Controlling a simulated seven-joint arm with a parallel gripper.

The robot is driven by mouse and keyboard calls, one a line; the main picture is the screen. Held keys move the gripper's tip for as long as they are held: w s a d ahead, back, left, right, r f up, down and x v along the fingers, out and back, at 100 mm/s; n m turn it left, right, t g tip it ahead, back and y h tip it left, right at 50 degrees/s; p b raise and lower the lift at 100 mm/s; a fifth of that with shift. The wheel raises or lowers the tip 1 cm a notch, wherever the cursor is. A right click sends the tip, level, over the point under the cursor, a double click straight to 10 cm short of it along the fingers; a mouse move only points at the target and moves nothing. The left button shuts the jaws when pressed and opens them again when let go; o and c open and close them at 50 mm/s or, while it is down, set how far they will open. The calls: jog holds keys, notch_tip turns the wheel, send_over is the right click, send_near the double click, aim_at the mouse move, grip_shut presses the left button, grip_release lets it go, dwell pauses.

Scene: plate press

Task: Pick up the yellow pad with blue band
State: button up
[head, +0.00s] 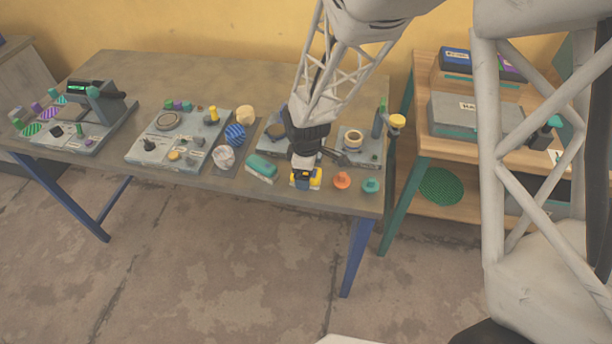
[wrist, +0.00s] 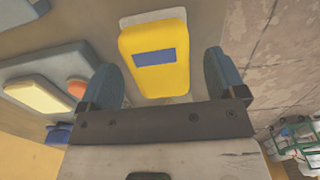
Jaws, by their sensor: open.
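The yellow pad with blue band (wrist: 172,75) is in the wrist view, lying between the two fingers of my gripper (wrist: 172,80). The blue band shows as a short rectangle on its yellow face. A pale layer shows at its far edge. In the head view the yellow pad (head: 315,179) lies at the table's front edge, partly hidden by my gripper (head: 305,182), which is right over it. My gripper is open, with one finger on each side of the pad. A gap shows along at least part of each side; contact cannot be told.
A teal brush-like block (head: 262,166) lies just left of the pad. An orange knob-like piece (head: 342,180) and a teal one (head: 371,185) stand to its right. A grey board with a ring (head: 353,138) is behind. The table's front edge (head: 335,210) is close.

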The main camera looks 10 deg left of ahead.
jog(key=shift+f, duration=0.5)
jog(key=shift+c, duration=0.4)
jog(key=c, duration=0.9)
jog(key=shift+r, duration=0.1)
jog(key=shift+r, duration=0.6)
jog(key=shift+s+d+r, duration=0.1)
jog(key=shift+s+r, duration=0.05)
jog(key=shift+r, duration=0.45)
jog(key=shift+s+d+r, duration=0.1)
jog(key=shift+s+r, duration=0.05)
jog(key=shift+r, duration=0.4)
jog(key=s+d, duration=0.2)
jog(key=s, duration=0.2)
jog(key=s+d+r, duration=0.1)
jog(key=s+d, duration=0.2)
jog(key=s, duration=0.2)
jog(key=s+d, duration=0.2)
jog(key=s, duration=0.2)
jog(key=shift+s+d+r, duration=0.15)
jog(key=shift+d, duration=0.1)
